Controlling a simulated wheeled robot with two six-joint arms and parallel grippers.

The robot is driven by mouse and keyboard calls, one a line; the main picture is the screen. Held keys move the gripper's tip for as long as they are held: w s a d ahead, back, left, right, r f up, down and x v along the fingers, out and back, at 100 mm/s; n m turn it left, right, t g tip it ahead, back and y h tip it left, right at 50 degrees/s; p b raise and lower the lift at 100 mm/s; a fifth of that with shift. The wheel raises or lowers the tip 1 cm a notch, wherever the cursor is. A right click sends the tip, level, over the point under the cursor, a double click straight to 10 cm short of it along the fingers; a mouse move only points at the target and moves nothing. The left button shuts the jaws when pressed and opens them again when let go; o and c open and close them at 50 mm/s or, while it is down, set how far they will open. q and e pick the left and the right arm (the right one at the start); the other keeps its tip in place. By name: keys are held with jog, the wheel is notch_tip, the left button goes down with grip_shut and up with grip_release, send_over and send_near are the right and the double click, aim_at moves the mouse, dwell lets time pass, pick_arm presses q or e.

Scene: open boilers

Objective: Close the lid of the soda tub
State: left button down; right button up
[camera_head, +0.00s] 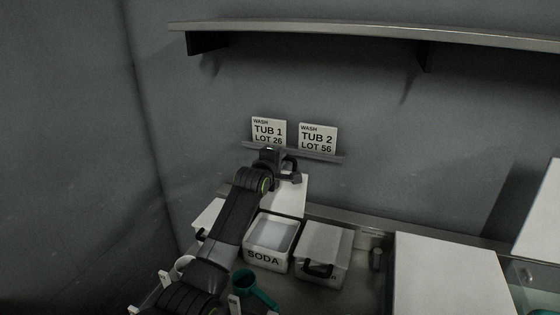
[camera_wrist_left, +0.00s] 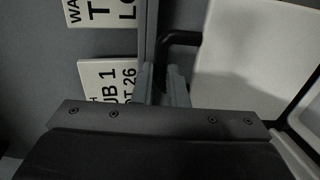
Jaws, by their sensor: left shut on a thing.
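The soda tub (camera_head: 266,258) is a white box marked SODA, open at the top, with pale contents showing inside. Its white lid (camera_head: 292,196) stands raised behind the tub opening, near the wall. My left gripper (camera_head: 288,172) is at the lid's upper edge, shut on the black lid handle. In the left wrist view the black handle (camera_wrist_left: 180,39) runs between the fingers, and the white lid (camera_wrist_left: 245,55) fills the right side. My left arm hides part of the area left of the tub. My right gripper is not in view.
A second white tub (camera_head: 322,250) with its lid down and a black handle stands to the right. Teal cup-like objects (camera_head: 250,288) are in front. Tub cards (camera_head: 268,131) stand on a small wall ledge. A long shelf (camera_head: 360,36) is above. A large white surface (camera_head: 450,275) is at right.

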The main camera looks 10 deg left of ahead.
pick_arm(q)
jog(key=shift+s+f, duration=0.1)
jog(key=s+a+f+t+p, duration=0.2)
jog(key=s, duration=0.9)
jog(key=shift+f+p, duration=0.35)
jog(key=shift+p, duration=0.05)
jog(key=shift+s, duration=0.1)
jog(key=c, duration=1.7)
grip_release()
jog(key=shift+c, duration=0.2)
jog(key=o, duration=0.3)
jog(key=shift+w+f, duration=0.1)
jog(key=shift+w, duration=0.2)
jog(key=shift+t+h, duration=0.3)
